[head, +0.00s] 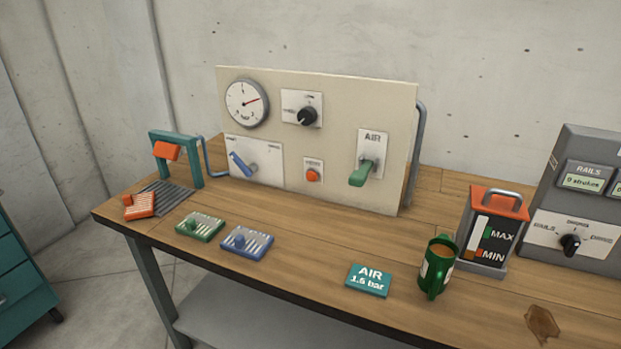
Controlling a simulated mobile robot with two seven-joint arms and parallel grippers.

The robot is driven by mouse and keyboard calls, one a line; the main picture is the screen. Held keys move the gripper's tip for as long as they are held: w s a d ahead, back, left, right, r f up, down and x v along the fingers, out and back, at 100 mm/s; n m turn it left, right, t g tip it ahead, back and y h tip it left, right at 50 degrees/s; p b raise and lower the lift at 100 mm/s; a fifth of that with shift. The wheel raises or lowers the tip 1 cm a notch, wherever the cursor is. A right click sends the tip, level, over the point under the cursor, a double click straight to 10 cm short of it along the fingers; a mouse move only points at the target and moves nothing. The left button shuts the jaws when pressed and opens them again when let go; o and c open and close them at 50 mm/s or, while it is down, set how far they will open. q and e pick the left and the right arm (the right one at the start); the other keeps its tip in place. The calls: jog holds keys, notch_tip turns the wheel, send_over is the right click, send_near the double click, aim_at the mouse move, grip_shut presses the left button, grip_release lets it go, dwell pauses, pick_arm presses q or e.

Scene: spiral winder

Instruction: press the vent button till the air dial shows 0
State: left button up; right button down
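The vent button is probably the small round orange button (313,175) on a white plate, low in the middle of the cream panel (330,140); its label is too small to read. The round air dial (246,103) is at the panel's upper left. Its red needle points to the right and slightly up; the numbers are too small to read. A green AIR lever (363,173) on the panel's right side hangs down toward the front. Neither of my grippers is in view, and nothing touches the panel.
The panel stands on a wooden table (330,246). A teal AIR 1.5 bar sign (369,280), green mug (437,266), orange-topped MAX/MIN box (494,230) and grey RAILS unit (585,210) stand to the right. Green (200,227) and blue (246,242) cards lie front left. The table before the button is clear.

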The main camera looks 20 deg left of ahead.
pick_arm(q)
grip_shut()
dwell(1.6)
